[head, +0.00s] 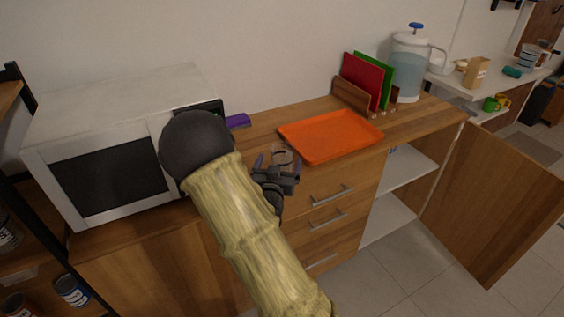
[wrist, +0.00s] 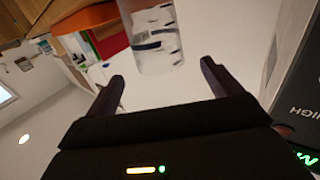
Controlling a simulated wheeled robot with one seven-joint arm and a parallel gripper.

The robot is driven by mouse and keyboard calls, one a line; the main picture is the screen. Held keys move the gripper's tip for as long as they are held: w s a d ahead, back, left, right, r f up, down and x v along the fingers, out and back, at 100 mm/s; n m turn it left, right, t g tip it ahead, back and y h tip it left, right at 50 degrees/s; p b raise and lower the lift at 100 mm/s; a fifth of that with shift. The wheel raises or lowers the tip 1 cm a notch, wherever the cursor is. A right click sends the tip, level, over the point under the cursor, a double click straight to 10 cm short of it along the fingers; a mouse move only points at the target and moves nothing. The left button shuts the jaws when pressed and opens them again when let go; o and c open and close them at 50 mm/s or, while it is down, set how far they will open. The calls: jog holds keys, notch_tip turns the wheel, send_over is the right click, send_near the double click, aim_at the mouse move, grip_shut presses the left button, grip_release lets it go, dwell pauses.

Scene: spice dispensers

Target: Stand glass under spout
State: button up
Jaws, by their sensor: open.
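A clear glass (head: 283,153) shows just beyond my gripper (head: 277,163) in the head view, near the front edge of the wooden counter. In the wrist view the glass (wrist: 156,38) lies ahead of my gripper (wrist: 160,80), in line with the gap between the dark fingers. The fingers are apart and open; I cannot tell whether either touches the glass. A clear dispenser (head: 409,68) with bluish liquid and a blue top stands at the back right of the counter. Its spout cannot be made out.
An orange tray (head: 330,137) lies on the counter between the glass and the dispenser. Red and green boards (head: 367,82) stand in a wooden rack behind it. A microwave (head: 115,150) fills the left. A cabinet door (head: 497,205) hangs open at the lower right.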

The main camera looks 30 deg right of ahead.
jog(key=shift+w+d, duration=0.35)
jog(key=shift+w, duration=0.15)
jog(key=shift+f+x, duration=0.15)
jog(key=shift+x, duration=1.15)
jog(key=shift+f+x, duration=0.1)
jog(key=shift+x, duration=1.2)
jog(key=c, duration=1.3)
notch_tip(320, 180, up, 10)
jog(key=shift+p, duration=0.7)
